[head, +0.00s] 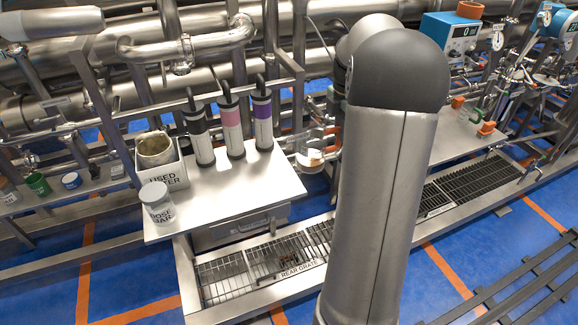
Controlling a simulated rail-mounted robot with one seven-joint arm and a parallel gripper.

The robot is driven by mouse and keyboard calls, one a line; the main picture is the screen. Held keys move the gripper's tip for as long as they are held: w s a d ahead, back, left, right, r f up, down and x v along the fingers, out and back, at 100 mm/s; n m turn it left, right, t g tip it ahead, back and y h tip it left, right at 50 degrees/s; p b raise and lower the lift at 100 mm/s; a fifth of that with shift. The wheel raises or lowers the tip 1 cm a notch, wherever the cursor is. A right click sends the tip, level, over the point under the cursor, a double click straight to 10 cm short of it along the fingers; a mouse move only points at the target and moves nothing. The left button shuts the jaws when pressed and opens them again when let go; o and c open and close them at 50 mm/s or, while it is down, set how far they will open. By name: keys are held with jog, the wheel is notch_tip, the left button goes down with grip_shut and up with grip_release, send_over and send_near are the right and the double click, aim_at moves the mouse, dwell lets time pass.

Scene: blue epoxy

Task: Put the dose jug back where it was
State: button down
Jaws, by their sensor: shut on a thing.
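I cannot make out the dose jug for certain. A small pale rounded thing (312,159) shows just beyond the table's right edge, left of my arm, but it is too small to identify. My gripper is not in view. My large grey arm link fills the middle right and hides what lies behind it.
On the table, a bin (172,178) marked "USED FILTER" holds a beige thing, beside three tall cylinders (231,125) with black, pink and purple bands. Pipes run behind. The table's front right is clear. A grate (262,270) lies below.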

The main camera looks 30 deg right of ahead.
aim_at(315, 132)
jog(key=w+a+f, duration=0.1)
jog(key=w, duration=0.1)
jog(key=w+a+f, duration=0.1)
jog(key=a, duration=0.1)
jog(key=w+a+f+p, duration=0.1)
jog(key=w, duration=0.1)
jog(key=shift+w+a, duration=0.15)
jog(key=shift+w, duration=0.15)
jog(key=w+a+f, duration=0.2)
jog(key=w+f, duration=0.1)
jog(key=f, duration=0.5)
jog(key=shift+w+a+f+p, duration=0.25)
jog(key=shift+a+f+p, duration=0.05)
jog(key=shift+f+p, duration=0.1)
jog(key=shift+f, duration=0.15)
jog(key=c, duration=1.4)
grip_release()
